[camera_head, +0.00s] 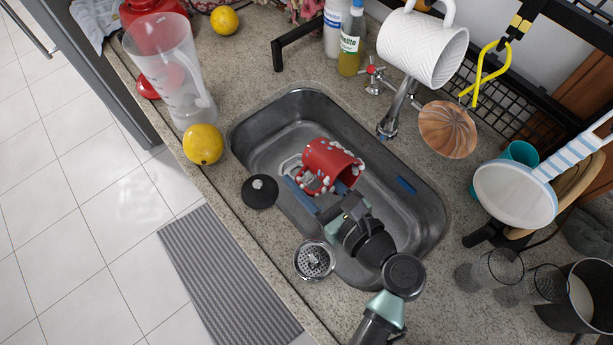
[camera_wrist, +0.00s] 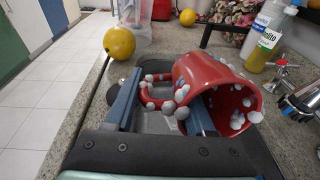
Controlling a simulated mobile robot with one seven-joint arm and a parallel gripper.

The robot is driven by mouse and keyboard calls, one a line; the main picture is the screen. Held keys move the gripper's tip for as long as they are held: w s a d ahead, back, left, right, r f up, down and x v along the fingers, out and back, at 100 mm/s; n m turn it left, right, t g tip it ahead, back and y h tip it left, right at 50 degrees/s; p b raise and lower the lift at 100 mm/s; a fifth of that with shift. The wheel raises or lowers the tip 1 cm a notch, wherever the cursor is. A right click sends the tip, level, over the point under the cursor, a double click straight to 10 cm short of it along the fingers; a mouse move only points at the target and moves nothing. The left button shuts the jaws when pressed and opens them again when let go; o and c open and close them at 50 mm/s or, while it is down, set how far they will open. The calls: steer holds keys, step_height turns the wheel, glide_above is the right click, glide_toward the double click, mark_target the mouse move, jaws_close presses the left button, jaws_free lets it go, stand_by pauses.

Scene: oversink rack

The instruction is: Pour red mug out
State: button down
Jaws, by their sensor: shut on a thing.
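The red mug (camera_head: 328,158) is in the sink basin in the head view, tipped on its side. In the wrist view the red mug (camera_wrist: 196,75) has its open mouth facing right and its handle towards the left. Small white balls cling around its rim, inside its mouth and along its handle. My gripper (camera_head: 318,192) is shut on the mug, with blue fingers at its handle side; the wrist view also shows my gripper (camera_wrist: 163,92). The exact contact points are partly hidden by the mug. I cannot tell whether the mug touches the basin floor.
The metal sink (camera_head: 425,215) has a blue item (camera_head: 405,185) at its right side. A faucet (camera_head: 388,122) stands behind it. A white mug (camera_head: 422,48) hangs above.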

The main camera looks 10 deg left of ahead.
steer(key=shift+s+d+f+t+y+b, duration=0.1)
steer(key=shift+d+f+t+y+b, duration=0.2)
steer(key=shift+b, duration=0.45)
steer(key=shift+s+a+f+t+y+b, duration=0.1)
steer(key=shift+t+y+b, duration=0.25)
steer(key=shift+b, duration=0.4)
steer(key=shift+r+p, duration=0.5)
steer(key=shift+p, duration=0.65)
steer(key=shift+g+p, duration=0.25)
steer(key=shift+p, duration=0.05)
steer(key=g+h+p, duration=0.1)
steer(key=h+p, duration=0.1)
steer(key=p, duration=0.5)
steer(key=r+g+h+p, duration=0.1)
steer(key=g+h+p, duration=0.1)
steer(key=p, duration=0.6)
steer(key=shift+w, duration=0.1)
steer(key=g+h+p, duration=0.1)
steer(key=p, duration=0.1)
steer(key=shift+f+p, duration=0.15)
steer(key=shift+p, duration=0.25)
steer(key=shift+d+f+h, duration=0.1)
steer(key=shift+h, duration=0.15)
